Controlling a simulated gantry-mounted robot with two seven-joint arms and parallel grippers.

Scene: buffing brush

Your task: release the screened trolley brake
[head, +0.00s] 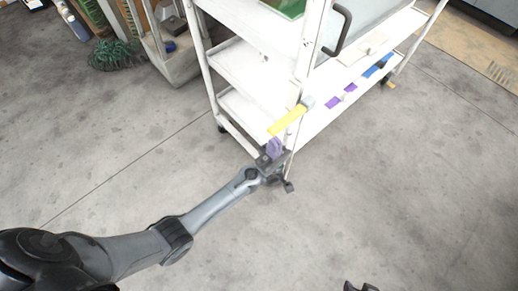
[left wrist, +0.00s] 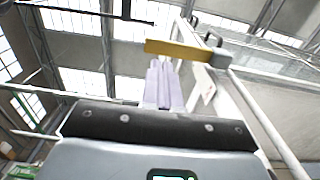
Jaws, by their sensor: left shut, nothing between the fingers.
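The white trolley (head: 240,72) stands at the top centre of the head view. A yellow bar (head: 287,121) sticks out from its near corner post, joined at a grey pivot; the bar also shows in the left wrist view (left wrist: 180,50). My left gripper (head: 274,147) is shut and empty, its lilac fingers pointing up just below the bar. In the left wrist view the lilac fingertips (left wrist: 162,66) are together and close under the bar; I cannot tell whether they touch it. A dark piece at the bottom edge of the head view may be my right gripper (head: 360,287).
The trolley's lower shelf carries purple blocks (head: 342,95) and blue blocks (head: 376,66). A black handle (head: 341,30) stands out at its upper side. A coiled green hose (head: 114,54) and a grey stand (head: 173,60) are at the upper left. The concrete floor in front is clear.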

